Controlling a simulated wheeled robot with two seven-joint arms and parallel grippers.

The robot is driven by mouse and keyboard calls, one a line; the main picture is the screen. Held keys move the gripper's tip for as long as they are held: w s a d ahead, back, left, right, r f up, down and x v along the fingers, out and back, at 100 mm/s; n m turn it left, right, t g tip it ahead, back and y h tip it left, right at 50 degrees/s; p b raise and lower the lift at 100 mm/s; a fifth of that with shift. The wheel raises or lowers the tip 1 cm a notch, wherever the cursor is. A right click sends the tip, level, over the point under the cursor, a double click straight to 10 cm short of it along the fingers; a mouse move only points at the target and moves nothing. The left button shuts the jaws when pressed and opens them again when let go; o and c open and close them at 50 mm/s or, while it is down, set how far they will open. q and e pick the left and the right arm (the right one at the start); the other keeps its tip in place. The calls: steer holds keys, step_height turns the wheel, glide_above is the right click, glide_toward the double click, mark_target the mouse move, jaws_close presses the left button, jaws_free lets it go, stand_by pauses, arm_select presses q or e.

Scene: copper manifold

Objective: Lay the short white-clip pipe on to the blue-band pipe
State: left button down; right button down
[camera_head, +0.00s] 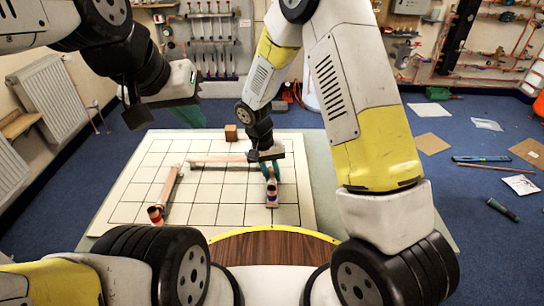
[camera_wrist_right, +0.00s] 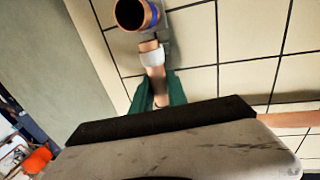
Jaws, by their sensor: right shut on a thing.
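My right gripper (camera_head: 271,170) is low over the right side of the tiled board (camera_head: 235,213). Its green fingers are shut on the short white-clip pipe (camera_wrist_right: 157,80), a copper piece with a white clip (camera_wrist_right: 153,57) around it. Just past the clip is a copper end piece with a blue band (camera_wrist_right: 152,14) and a dark open mouth; it also shows in the head view (camera_head: 271,195). I cannot tell whether the held pipe touches it. My left gripper (camera_head: 163,115) is raised at the upper left, its fingers apart and empty.
A long copper pipe (camera_head: 218,160) lies across the board's back half. Another pipe (camera_head: 168,184) lies on the left, with a banded end piece (camera_head: 155,214) at its near end. A small brown block (camera_head: 231,132) stands at the back edge. The board's front middle is clear.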

mark_target(272, 172)
steer(key=shift+f, duration=0.15)
steer(key=c, duration=1.2)
jaws_free()
steer(key=shift+r, duration=4.45)
